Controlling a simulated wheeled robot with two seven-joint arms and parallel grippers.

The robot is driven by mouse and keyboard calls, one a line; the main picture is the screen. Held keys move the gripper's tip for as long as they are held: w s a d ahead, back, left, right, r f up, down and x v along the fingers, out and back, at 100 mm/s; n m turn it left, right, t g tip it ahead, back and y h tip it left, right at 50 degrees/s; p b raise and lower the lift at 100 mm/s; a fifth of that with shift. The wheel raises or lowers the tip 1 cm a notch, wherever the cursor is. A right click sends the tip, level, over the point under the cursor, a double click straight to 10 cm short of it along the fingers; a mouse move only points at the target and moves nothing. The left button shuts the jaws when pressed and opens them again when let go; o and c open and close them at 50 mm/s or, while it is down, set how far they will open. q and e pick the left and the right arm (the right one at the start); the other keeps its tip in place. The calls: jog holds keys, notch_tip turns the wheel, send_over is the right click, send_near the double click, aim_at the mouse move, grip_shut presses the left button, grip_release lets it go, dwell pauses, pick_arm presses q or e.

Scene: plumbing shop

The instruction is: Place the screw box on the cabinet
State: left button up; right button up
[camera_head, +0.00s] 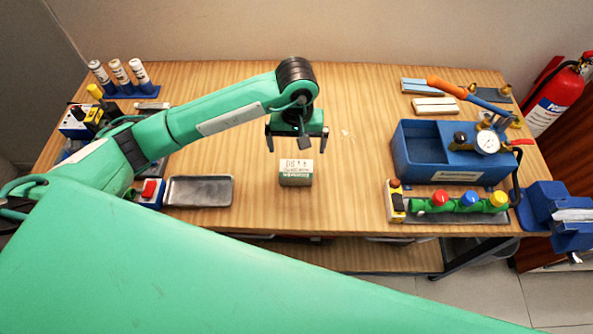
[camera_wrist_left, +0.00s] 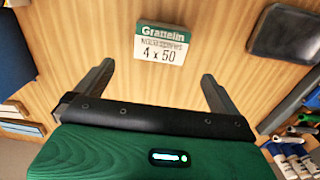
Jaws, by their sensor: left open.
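The screw box (camera_head: 296,173) is a small green and white box on the wooden bench, near the middle. In the left wrist view the box (camera_wrist_left: 161,44) shows its label, with "4 x 50" on it, beyond and between the fingertips. My left gripper (camera_head: 297,140) is open and empty above the bench, just behind the box in the head view. Its two fingers also show apart in the left wrist view (camera_wrist_left: 157,72). My right gripper is not in view. I cannot identify a cabinet for certain in these views.
A grey metal tray (camera_head: 199,191) lies left of the box. A blue pump tank (camera_head: 420,170) with a gauge and a valve manifold (camera_head: 459,202) stand to the right. A blue vise (camera_head: 556,215) sits at the right edge. The bench around the box is clear.

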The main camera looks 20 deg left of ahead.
aim_at(297, 166)
pick_arm(q)
notch_tip(297, 166, down, 3)
jog(key=shift+s+p, duration=0.1)
jog(key=shift+p, duration=0.35)
notch_tip(297, 166, down, 2)
jog(key=shift+f+p, duration=0.25)
jog(key=shift+p, duration=0.25)
notch_tip(297, 166, down, 4)
jog(key=p, duration=0.2)
jog(key=shift+s+p, duration=0.1)
jog(key=shift+p, duration=0.2)
jog(key=shift+f, duration=0.45)
jog(key=c, duration=1)
jog(key=shift+r, duration=0.1)
jog(key=c, duration=0.3)
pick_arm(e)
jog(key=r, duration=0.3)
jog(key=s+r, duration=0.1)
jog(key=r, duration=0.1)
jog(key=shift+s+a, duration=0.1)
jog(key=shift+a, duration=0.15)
